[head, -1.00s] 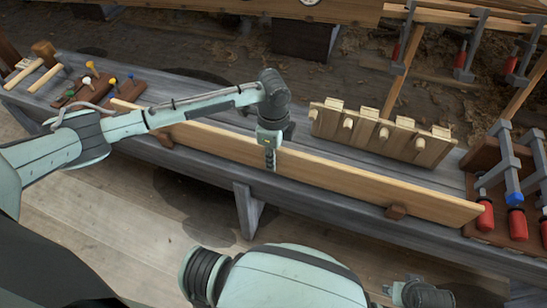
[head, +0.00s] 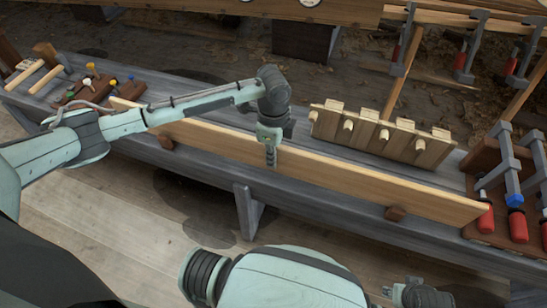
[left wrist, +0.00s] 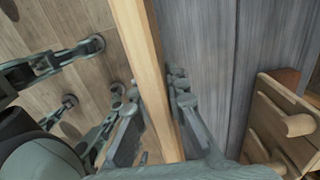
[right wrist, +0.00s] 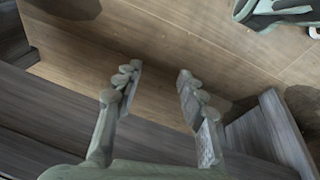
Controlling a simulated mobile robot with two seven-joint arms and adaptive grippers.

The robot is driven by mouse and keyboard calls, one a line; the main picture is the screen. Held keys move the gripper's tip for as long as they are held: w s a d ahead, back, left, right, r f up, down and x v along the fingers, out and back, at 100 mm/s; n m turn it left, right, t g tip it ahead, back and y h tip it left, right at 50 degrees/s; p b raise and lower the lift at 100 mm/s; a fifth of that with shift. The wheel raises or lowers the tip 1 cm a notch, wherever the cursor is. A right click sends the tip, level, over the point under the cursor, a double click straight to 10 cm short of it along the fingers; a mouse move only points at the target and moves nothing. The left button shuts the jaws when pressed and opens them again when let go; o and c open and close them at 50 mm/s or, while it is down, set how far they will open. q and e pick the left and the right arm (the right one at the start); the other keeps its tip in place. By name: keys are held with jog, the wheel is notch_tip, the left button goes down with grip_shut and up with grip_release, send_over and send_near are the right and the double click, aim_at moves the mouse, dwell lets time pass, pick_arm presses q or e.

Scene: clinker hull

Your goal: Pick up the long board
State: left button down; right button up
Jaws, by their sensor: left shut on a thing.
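The long board (head: 350,182) is a light brown plank standing on edge along the front of the grey bench, running from upper left to lower right in the head view. My left gripper (head: 270,153) is shut on it from above, near its middle. In the left wrist view, the board (left wrist: 150,75) passes between the fingers of my left gripper (left wrist: 155,100), one finger on each side. My right gripper (right wrist: 157,75) is open and empty in the right wrist view, over wooden floor and grey timber, away from the board.
The grey bench (head: 222,112) carries a pegged wooden rack (head: 385,135) behind the board. Red-handled clamps (head: 515,195) stand close to the board's right end. Mallets and small tools (head: 92,82) lie at the left.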

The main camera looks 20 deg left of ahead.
pick_arm(q)
jog(key=r, duration=0.3)
jog(key=shift+s+a+r, duration=0.15)
jog(key=shift+a+r, duration=0.05)
jog(key=shift+a, duration=0.05)
jog(key=s+a+r, duration=0.6)
jog(key=s+a, duration=0.1)
jog(key=a, duration=0.1)
notch_tip(320, 180, up, 8)
jog(key=p, duration=0.1)
jog(key=shift+s+f, duration=0.2)
jog(key=shift+f, duration=0.05)
pick_arm(e)
jog(key=shift+s+d+f+g, duration=0.15)
jog(key=shift+s+f, duration=0.45)
jog(key=shift+f, duration=0.05)
jog(key=shift+s+d+f+g, duration=0.1)
jog(key=shift+s+f+g, duration=0.05)
jog(key=shift+s+f, duration=0.45)
